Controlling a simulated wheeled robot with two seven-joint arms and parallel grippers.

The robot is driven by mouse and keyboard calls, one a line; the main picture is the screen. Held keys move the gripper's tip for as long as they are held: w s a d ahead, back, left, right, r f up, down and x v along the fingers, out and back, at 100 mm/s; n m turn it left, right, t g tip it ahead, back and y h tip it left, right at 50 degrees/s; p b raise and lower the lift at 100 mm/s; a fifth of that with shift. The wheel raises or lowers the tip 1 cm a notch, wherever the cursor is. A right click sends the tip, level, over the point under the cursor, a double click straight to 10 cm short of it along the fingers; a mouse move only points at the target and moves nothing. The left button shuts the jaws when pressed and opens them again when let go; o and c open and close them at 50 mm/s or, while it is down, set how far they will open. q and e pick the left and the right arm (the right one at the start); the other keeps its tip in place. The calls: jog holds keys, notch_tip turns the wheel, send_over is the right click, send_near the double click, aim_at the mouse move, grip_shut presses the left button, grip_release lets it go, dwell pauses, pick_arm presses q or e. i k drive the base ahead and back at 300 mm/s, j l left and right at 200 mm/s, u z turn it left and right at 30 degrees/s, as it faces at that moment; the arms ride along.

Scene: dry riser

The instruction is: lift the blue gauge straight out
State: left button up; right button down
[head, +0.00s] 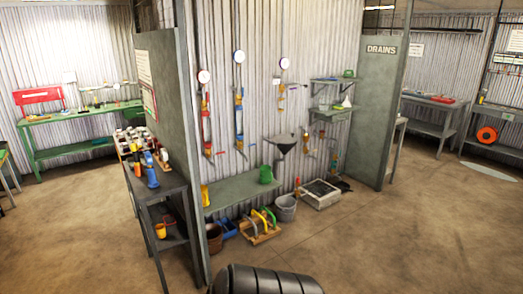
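Three round white dial gauges stand on upright pipes against the corrugated wall. The middle dial (239,57) tops the pipe with blue fittings (239,97), so I take it as the blue gauge. It sits upright at the pipe's top; its own body colour is too small to tell. A lower dial (204,76) tops the pipe with red fittings to the left, and another dial (284,63) tops an orange-yellow pipe to the right. Neither of my grippers is in view.
A green bench (233,191) runs below the pipes, with a green bucket (266,174) on it. A grey bucket (286,208), a wooden tool tray (260,233) and a crate (320,194) stand on the floor. A dark panel (171,90) closes the left side. The front right floor is clear.

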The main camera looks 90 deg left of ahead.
aim_at(148, 159)
jog(key=u, duration=3.6)
jog(key=i, duration=0.3)
jog(key=j+u, duration=0.05)
